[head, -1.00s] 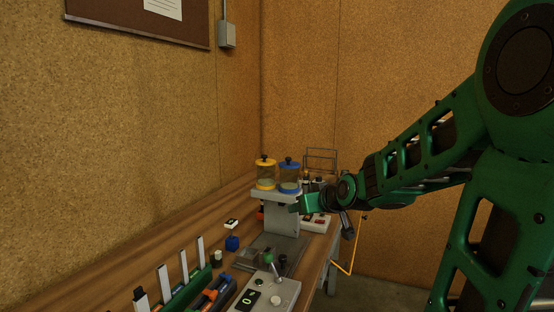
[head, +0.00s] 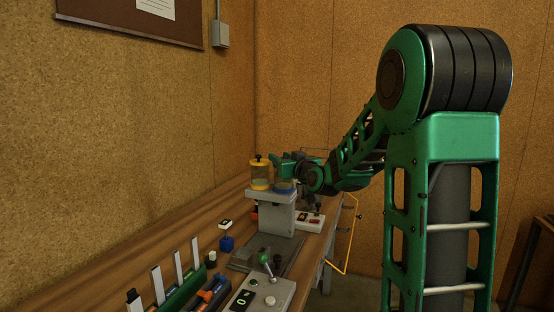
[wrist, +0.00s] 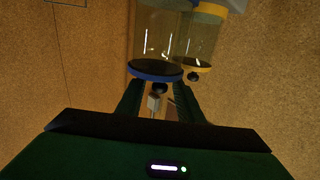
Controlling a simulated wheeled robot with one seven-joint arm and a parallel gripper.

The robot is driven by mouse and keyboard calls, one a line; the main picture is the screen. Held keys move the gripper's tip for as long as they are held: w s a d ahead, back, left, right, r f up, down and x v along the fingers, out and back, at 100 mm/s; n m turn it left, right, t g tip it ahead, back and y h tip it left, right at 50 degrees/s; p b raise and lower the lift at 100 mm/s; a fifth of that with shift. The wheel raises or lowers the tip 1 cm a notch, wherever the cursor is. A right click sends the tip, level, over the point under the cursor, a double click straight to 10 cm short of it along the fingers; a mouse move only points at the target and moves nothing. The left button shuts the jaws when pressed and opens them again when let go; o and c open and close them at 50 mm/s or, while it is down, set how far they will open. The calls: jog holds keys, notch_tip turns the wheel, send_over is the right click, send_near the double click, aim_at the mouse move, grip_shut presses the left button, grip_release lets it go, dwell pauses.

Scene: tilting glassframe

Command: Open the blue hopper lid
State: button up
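The blue hopper (head: 283,187) stands on a grey stand beside the yellow hopper (head: 261,174). In the head view my gripper hides the blue hopper's top. The wrist view is upside down: the clear hopper body hangs above its blue-rimmed lid (wrist: 156,71), which looks closed. A dark knob (wrist: 160,87) sticks out from the lid. My gripper (wrist: 158,92) is open, with one finger on each side of the knob. I see gaps beside the knob; whether a finger touches it I cannot tell. In the head view my gripper (head: 281,163) is at lid height.
The yellow hopper's lid and knob (wrist: 193,76) are close beside my right finger in the wrist view. The grey stand (head: 275,215) is on the wooden bench (head: 190,232). A control box with a green-knobbed lever (head: 264,259) is in front. A cork wall is behind.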

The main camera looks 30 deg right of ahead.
jog(key=shift+w+d, duration=0.2)
jog(key=shift+w, duration=1.45)
